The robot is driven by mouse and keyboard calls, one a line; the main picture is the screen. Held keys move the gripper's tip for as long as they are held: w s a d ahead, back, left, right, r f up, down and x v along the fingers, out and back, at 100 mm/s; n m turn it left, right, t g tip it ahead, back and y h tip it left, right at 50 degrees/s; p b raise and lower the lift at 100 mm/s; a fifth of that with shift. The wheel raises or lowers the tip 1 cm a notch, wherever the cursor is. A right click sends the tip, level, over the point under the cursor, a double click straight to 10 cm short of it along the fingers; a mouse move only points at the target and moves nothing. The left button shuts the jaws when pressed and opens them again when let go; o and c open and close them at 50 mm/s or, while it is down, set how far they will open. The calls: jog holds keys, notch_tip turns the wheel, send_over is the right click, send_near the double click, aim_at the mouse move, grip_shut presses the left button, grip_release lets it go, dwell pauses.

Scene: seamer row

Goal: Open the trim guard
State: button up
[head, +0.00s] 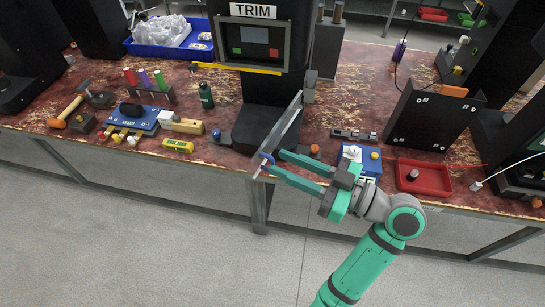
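The trim guard (284,127) is a thin grey-framed panel at the front of the dark machine under the TRIM sign (254,12). I see it almost edge-on, standing out from the machine toward the bench's front edge, with its far end near a grey bracket (310,87). A small blue handle (267,157) is at its near end. My gripper (276,162) reaches in from the right with its two long green fingers apart. The fingertips are close beside the handle; whether they touch it or the panel I cannot tell.
A blue block with a white knob (352,153) and a red tray (424,179) lie right of the guard. A yellow level (178,146) and a green bottle (206,96) are left of the machine. The floor before the bench (190,245) is clear.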

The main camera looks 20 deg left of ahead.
jog(key=d, duration=0.5)
jog(key=shift+s+d, duration=0.2)
jog(key=shift+d, duration=0.2)
